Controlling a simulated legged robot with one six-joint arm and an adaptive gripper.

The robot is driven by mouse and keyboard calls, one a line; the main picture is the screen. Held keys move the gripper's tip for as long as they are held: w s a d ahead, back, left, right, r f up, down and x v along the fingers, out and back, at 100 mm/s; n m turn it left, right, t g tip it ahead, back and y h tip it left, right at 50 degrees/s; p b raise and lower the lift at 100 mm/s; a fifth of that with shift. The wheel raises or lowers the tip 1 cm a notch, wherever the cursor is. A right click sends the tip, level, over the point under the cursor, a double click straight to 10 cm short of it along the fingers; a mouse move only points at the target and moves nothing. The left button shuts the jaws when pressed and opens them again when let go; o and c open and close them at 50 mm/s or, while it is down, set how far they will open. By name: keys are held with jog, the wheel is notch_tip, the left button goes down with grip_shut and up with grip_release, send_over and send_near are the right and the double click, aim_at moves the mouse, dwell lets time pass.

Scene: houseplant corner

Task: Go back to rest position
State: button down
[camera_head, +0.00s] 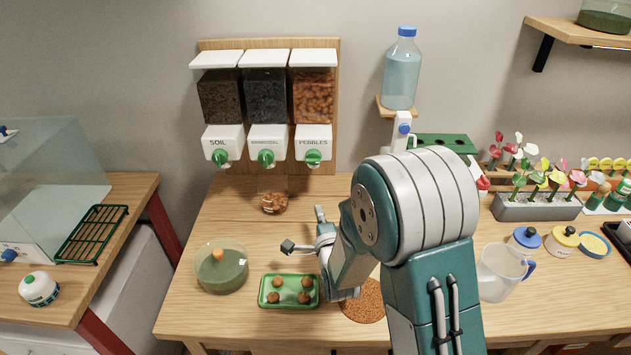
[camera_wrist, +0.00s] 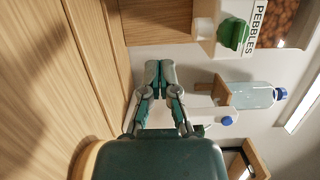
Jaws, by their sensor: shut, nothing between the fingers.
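My gripper (camera_head: 290,246) is over the middle of the wooden table in the head view, right of a round glass bowl of green material (camera_head: 222,270) and behind a green tray (camera_head: 262,293). In the wrist view my gripper (camera_wrist: 160,72) shows its two fingertips meeting, with nothing between them. My arm reaches in from the front right and hides part of the table.
Soil, charcoal-like and pebble dispensers hang on the back wall, with a glass of pebbles (camera_head: 273,203) below. A water bottle (camera_head: 402,70) stands on a wall bracket. A clear jug (camera_head: 498,273), small jars and a flower planter (camera_head: 537,208) stand at the right.

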jog(key=s+d+r+n+g+h, duration=0.2)
jog(key=s+d+r+n+g, duration=0.5)
jog(key=r, duration=0.4)
jog(key=s+d+r+n+g, duration=0.1)
jog(key=s+d+n, duration=0.1)
jog(key=s, duration=0.5)
jog(key=s+d+r+n+g+h, duration=0.1)
jog(key=s+d+n+g, duration=0.1)
jog(key=s, duration=0.6)
jog(key=s+d+r+n+g+h, duration=0.1)
jog(key=s+d+n+g, duration=0.1)
jog(key=s, duration=0.6)
jog(key=shift+d+r+n, duration=0.25)
jog(key=shift+d+n, duration=0.5)
jog(key=shift+n, duration=0.45)
jog(key=shift+s, duration=0.1)
